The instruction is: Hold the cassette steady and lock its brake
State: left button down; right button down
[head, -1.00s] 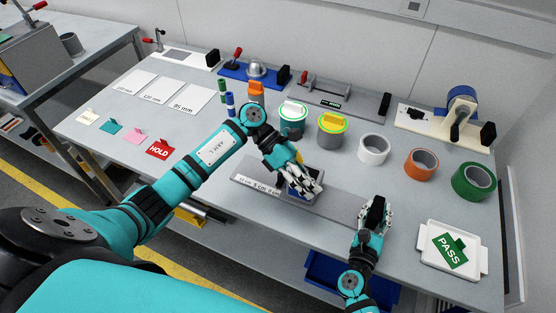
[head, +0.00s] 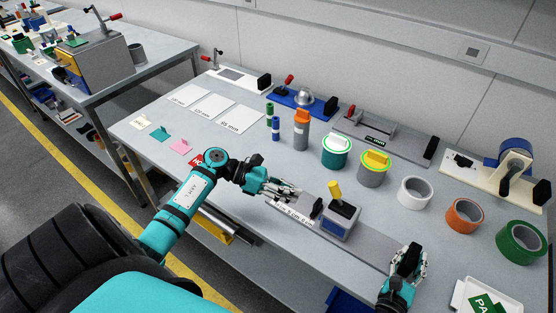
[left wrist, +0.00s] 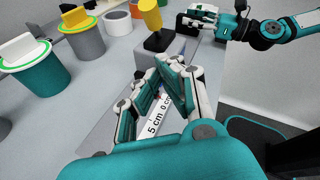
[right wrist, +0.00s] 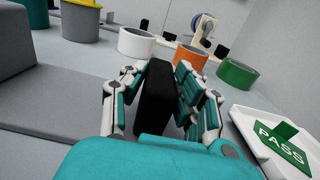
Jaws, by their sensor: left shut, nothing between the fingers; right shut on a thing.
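The cassette (head: 340,222) is a grey-blue block with a dark top on a grey rail (head: 375,243). A yellow lever (head: 335,191) sticks up from it, leaning slightly. Both also show in the left wrist view, the cassette (left wrist: 158,42) beyond my fingers. My left gripper (head: 292,191) is shut and empty, left of the cassette and apart from it, above the scale strip (head: 293,213). My right gripper (head: 408,258) is shut on a black upright block (right wrist: 157,98) at the rail's right end. The block's lower part is partly hidden by my fingers.
Behind the rail stand a green tub (head: 336,152), a grey tub (head: 373,170) and an orange-topped cylinder (head: 301,130). White, orange and green tape rolls (head: 521,243) lie to the right. A white tray (head: 462,296) with a green PASS tag is at front right.

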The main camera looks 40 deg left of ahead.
aim_at(337, 194)
jog(key=shift+s+f, duration=0.1)
jog(key=shift+f, duration=0.2)
pick_arm(q)
jog(key=w+d, duration=0.3)
jog(key=d, duration=0.2)
jog(key=shift+w+d+r, duration=0.25)
jog(key=shift+w+r, duration=0.05)
jog(key=shift+w, duration=0.05)
